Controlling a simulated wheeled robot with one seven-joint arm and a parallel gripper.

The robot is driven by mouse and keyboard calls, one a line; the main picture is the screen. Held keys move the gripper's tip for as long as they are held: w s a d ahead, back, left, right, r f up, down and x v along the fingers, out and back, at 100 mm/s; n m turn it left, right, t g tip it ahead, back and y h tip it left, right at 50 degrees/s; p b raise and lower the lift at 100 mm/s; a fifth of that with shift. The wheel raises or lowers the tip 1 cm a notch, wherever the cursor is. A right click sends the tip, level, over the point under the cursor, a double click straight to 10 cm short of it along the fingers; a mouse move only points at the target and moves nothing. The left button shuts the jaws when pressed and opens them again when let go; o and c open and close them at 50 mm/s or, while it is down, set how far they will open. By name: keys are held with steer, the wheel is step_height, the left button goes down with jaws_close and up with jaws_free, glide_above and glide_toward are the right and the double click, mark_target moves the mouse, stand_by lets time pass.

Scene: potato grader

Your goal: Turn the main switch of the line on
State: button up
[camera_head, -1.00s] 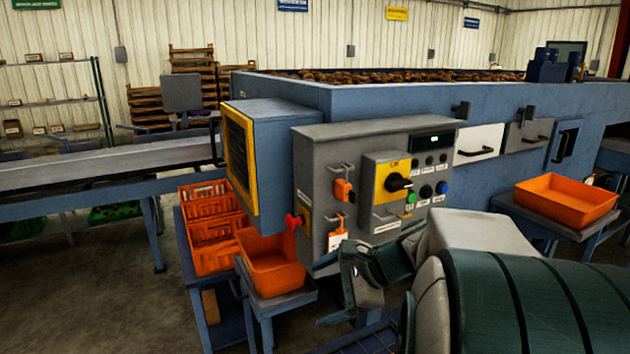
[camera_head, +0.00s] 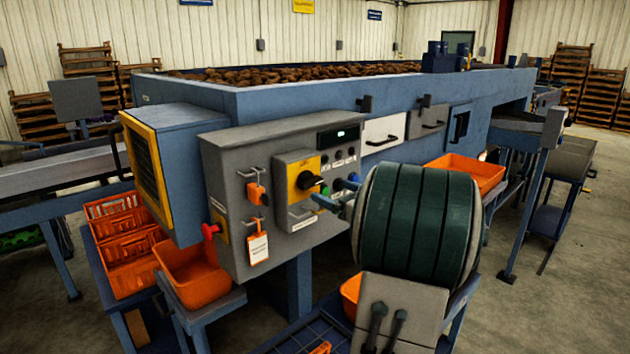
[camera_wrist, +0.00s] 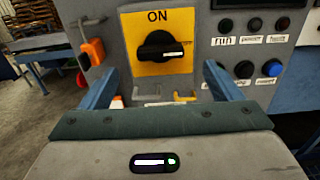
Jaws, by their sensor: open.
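The main switch, a black rotary knob (camera_head: 309,182) on a yellow plate (camera_head: 298,174), is on the front of the grey control panel (camera_head: 230,165). In the wrist view the knob (camera_wrist: 160,47) sits below the word ON, with its white mark lying sideways to the right. My gripper (camera_head: 331,199) is in front of the panel, just right of and below the knob in the head view. In the wrist view its blue fingers (camera_wrist: 159,70) are spread apart, one on each side below the knob, with nothing between them. They look apart from the knob.
An orange padlock (camera_head: 257,193) and a tag (camera_head: 258,248) hang left of the switch. A red knob (camera_head: 210,231) sticks out at the panel's left edge. Buttons, one blue (camera_wrist: 272,68), are to the right. An orange bin (camera_head: 192,275) stands below left.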

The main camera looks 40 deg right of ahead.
mark_target(314, 183)
steer(key=w, duration=0.2)
steer(key=w+p, duration=0.1)
steer(key=w, duration=0.4)
steer(key=shift+w+a, duration=0.3)
steer(key=c, duration=1)
